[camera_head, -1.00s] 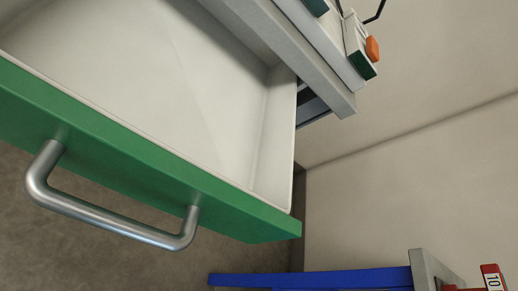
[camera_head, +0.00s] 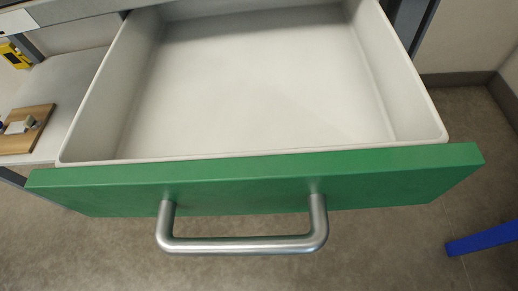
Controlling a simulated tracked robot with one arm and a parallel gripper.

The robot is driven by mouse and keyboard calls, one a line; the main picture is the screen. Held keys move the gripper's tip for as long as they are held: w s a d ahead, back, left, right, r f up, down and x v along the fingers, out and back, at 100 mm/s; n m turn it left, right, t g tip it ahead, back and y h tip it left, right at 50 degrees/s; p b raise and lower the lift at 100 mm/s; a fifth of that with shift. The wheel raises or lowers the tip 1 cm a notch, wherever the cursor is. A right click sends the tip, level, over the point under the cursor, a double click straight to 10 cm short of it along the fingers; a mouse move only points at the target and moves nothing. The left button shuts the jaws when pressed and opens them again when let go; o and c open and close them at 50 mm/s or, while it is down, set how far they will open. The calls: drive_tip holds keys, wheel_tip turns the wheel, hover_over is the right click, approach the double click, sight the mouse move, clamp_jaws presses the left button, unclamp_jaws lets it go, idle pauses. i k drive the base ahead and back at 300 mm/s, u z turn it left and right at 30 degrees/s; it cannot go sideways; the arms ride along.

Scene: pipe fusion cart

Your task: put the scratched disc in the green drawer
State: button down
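The green drawer (camera_head: 255,183) is pulled open and fills the middle of the view. Its white inside (camera_head: 255,85) is empty as far as I can see. A metal bar handle (camera_head: 240,243) is on its green front. I see no disc in this view. My gripper is not in view, so I cannot see whether it holds anything.
At the left, a pale shelf (camera_head: 62,88) carries a wooden board (camera_head: 25,131) with small items on it, and a yellow object (camera_head: 12,54) is behind. A blue bar (camera_head: 485,239) lies low at the right. Brown floor shows around the drawer.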

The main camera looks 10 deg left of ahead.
sight(248, 58)
drive_tip(key=z, duration=0.05)
drive_tip(key=i, duration=1)
drive_tip(key=u, duration=0.1)
